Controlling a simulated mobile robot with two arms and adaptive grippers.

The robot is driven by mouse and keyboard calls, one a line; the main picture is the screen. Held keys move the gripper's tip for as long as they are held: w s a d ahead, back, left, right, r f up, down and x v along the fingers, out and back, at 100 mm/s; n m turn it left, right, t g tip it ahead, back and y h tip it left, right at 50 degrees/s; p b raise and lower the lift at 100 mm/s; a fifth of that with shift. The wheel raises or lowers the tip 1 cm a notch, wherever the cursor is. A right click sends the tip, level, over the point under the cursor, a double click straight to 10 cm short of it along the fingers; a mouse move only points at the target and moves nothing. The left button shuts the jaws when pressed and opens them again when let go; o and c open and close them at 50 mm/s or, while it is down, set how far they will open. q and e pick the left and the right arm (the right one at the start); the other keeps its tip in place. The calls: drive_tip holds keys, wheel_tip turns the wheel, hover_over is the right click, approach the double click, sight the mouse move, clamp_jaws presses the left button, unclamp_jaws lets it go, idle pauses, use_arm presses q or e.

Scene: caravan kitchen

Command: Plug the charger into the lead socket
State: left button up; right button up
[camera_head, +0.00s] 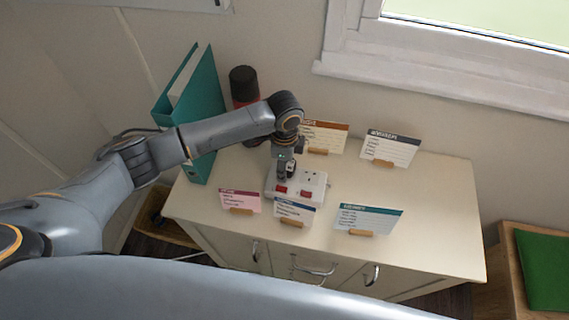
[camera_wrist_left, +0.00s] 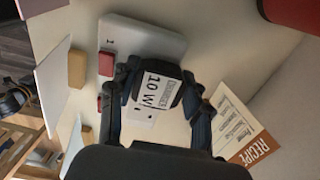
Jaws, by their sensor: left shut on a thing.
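The white lead socket (camera_head: 313,190) lies on the cabinet top, with two red switches and an outlet showing at its right end. It also shows in the left wrist view (camera_wrist_left: 150,36), partly hidden behind the charger. The charger (camera_wrist_left: 157,86) is black with a white "CHARGER 10 W" label. My left gripper (camera_wrist_left: 160,108) is shut on the charger, with a finger on each side. In the head view my left gripper (camera_head: 285,167) points down over the left part of the socket. I cannot tell whether the charger touches the socket. My right gripper is not in view.
Card holders stand around the socket: pink (camera_head: 240,201), blue-topped (camera_head: 294,211) and teal-topped (camera_head: 368,218) in front, a recipe card (camera_head: 326,136) and a dark-topped card (camera_head: 391,147) behind. A teal binder (camera_head: 204,115) and a dark red-black cylinder (camera_head: 243,86) stand at back left. The cabinet's right end is clear.

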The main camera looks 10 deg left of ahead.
use_arm(q)
drive_tip(key=shift+s+f, duration=0.2)
drive_tip(key=shift+f, duration=0.1)
drive_tip(key=shift+s+f, duration=0.2)
drive_tip(key=shift+f, duration=0.15)
drive_tip(key=shift+s+a+f+b, duration=0.1)
drive_tip(key=shift+b, duration=0.2)
drive_tip(key=shift+c, duration=1.4)
drive_tip(key=o, duration=1.5)
drive_tip(key=shift+f, duration=0.1)
drive_tip(key=shift+o, duration=0.5)
drive_tip(key=shift+w, duration=0.55)
drive_tip(key=shift+r, duration=0.2)
